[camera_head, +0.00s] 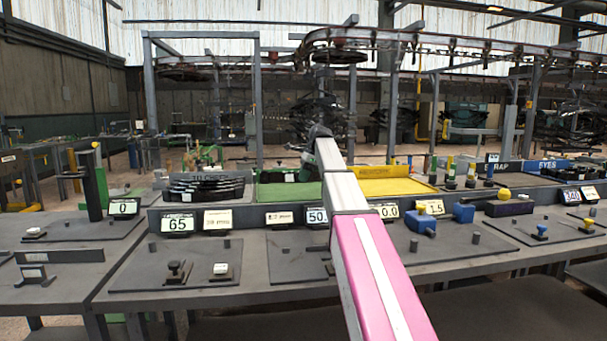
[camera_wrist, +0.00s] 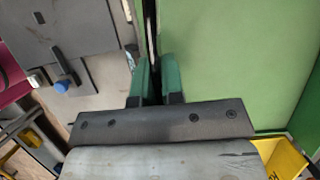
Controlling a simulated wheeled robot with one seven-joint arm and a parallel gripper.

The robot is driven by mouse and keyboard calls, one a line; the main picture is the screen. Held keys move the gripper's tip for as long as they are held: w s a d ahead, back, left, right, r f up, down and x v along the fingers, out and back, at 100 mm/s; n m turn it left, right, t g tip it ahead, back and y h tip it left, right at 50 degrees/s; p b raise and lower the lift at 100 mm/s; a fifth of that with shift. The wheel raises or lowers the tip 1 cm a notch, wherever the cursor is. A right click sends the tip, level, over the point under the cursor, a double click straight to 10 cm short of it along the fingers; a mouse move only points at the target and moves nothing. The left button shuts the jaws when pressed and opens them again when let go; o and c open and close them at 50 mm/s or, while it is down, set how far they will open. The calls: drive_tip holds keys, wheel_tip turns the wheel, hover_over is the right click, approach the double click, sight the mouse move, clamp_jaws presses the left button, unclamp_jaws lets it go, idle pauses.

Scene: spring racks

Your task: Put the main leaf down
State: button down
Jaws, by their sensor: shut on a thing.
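My gripper (camera_wrist: 155,75) has its two green fingers closed on a thin dark strip, the main leaf (camera_wrist: 150,25), seen edge-on and running out of the top of the wrist view. In the head view my gripper (camera_head: 308,157) is at the far end of my arm, mostly hidden by it, above the area of the green tray. The green tray (camera_head: 285,193) lies at the back of the bench; its green surface (camera_wrist: 225,60) fills the right of the wrist view beside the leaf. I cannot tell how high the leaf is above it.
Several black leaves (camera_head: 205,189) are stacked in the tray to the left. A yellow tray (camera_head: 395,187) lies to the right. Number signs such as 65 (camera_head: 177,224) line the front ledge. A blue-knobbed fixture (camera_wrist: 62,85) is at left in the wrist view.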

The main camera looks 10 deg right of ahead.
sight(300, 195)
drive_tip(key=w+f, duration=0.1)
drive_tip(key=w, duration=0.2)
drive_tip(key=shift+d+f, duration=0.2)
drive_tip(key=shift+f, duration=2.2)
drive_tip(key=shift+f, duration=0.1)
drive_tip(key=c, duration=1.2)
unclamp_jaws()
drive_tip(key=shift+c, duration=0.2)
drive_tip(key=v, duration=1.2)
